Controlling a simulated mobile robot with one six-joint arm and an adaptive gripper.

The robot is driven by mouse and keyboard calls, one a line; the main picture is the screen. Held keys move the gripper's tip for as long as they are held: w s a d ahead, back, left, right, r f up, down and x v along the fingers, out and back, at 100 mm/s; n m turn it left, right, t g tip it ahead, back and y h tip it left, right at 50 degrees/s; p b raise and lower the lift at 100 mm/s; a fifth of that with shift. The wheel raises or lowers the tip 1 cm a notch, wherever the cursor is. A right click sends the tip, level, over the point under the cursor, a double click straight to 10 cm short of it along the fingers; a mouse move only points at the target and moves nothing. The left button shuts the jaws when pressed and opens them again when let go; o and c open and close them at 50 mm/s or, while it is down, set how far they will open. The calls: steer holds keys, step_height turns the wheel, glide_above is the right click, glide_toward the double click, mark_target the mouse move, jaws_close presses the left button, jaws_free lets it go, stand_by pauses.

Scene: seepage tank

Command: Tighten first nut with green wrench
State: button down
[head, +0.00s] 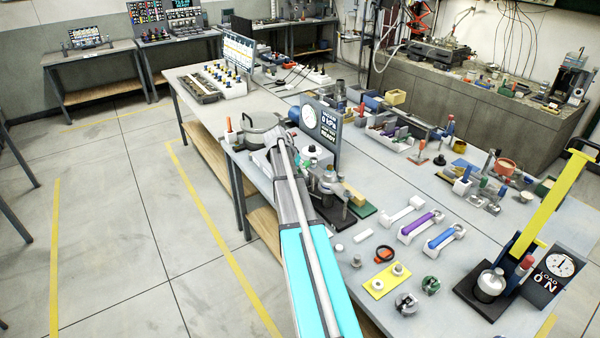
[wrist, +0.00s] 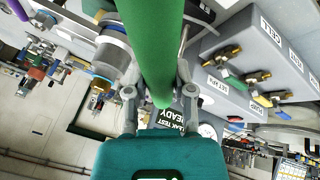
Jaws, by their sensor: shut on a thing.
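In the wrist view my gripper (wrist: 158,93) has its two fingers on either side of the green wrench (wrist: 157,40), shut on its thick green bar. The bar runs from the top edge down between the fingers. The wrench's working end is out of view. A metal cylinder (wrist: 116,48) with a pale rim lies just left of the bar; I cannot tell whether they touch. I cannot make out the first nut. In the head view my arm reaches to the near-left part of the bench, and the wrench cannot be made out there.
A grey valve box (wrist: 245,60) with coloured handles is close on the right in the wrist view. A display panel (head: 320,125) stands beside my arm. The bench (head: 400,165) carries fittings, bars and a yellow-handled press (head: 545,215). The floor at left is clear.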

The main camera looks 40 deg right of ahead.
steer(key=shift+f+b, duration=1)
steer(key=shift+f, duration=0.1)
steer(key=shift+w, duration=0.15)
stand_by(0.3)
steer(key=shift+w+a+m+g, duration=0.2)
steer(key=shift+w+m+g, duration=0.1)
steer(key=shift+w+m, duration=0.45)
steer(key=shift+w+a+m, duration=0.15)
steer(key=shift+w+m, duration=0.25)
steer(key=shift+m, duration=0.05)
stand_by(0.6)
steer(key=shift+w+m+g+y, duration=0.5)
steer(key=shift+w+m+g, duration=0.3)
steer(key=shift+w+m, duration=0.55)
stand_by(2.0)
steer(key=shift+s+a+r+n, duration=0.1)
steer(key=shift+s+n, duration=0.25)
stand_by(1.0)
